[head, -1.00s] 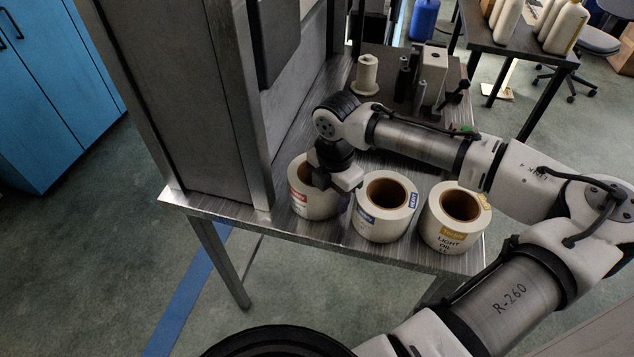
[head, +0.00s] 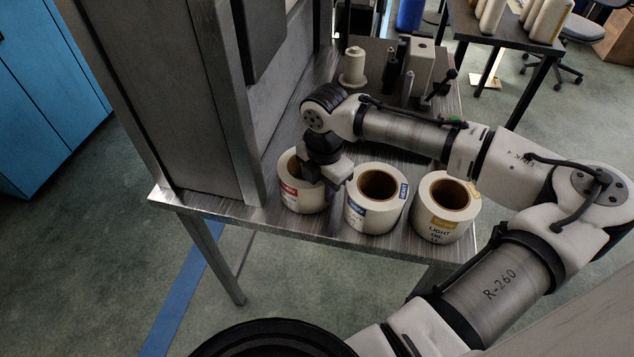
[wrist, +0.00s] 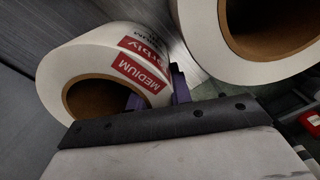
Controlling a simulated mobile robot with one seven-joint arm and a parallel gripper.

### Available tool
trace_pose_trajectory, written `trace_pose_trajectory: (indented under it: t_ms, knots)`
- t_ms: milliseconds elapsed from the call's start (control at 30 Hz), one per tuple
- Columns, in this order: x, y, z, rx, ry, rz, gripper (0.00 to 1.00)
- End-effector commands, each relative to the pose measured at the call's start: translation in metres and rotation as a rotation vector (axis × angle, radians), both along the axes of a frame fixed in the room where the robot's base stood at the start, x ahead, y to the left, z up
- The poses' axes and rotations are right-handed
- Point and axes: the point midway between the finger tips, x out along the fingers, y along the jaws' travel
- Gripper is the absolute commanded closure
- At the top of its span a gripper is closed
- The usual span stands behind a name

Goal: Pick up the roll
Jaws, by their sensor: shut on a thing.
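Three white label rolls with brown cores stand in a row near the front edge of the metal table. The left roll (head: 298,196) has a red label, and the wrist view shows that roll (wrist: 95,60) marked "MEDIUM". My gripper (head: 318,175) is at this left roll and shut on its wall; the fingertips are mostly hidden. The middle roll (head: 375,212) has a blue "HEAVY" label. The right roll (head: 440,222) has a yellow label reading "LIGHT OIL". I cannot tell whether the held roll is clear of the table.
The metal table (head: 225,212) has a grey cabinet at its left. A label machine (head: 415,70) and a pale spool (head: 353,68) stand at the back. A second table (head: 500,35) with cream bottles is at the back right.

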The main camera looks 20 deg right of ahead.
Motion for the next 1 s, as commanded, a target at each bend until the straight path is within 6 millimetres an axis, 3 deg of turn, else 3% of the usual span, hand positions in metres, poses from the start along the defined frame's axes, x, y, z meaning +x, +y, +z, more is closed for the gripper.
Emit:
trace_pose_trajectory:
  t_ms: [267,700,1000]
  knots:
    - [0.001,0.000,0.026,0.000,-0.005,-0.001,1.00]
    - [0.001,0.000,0.144,0.002,-0.006,0.001,1.00]
    - [0.001,0.000,0.191,0.000,-0.003,0.001,1.00]
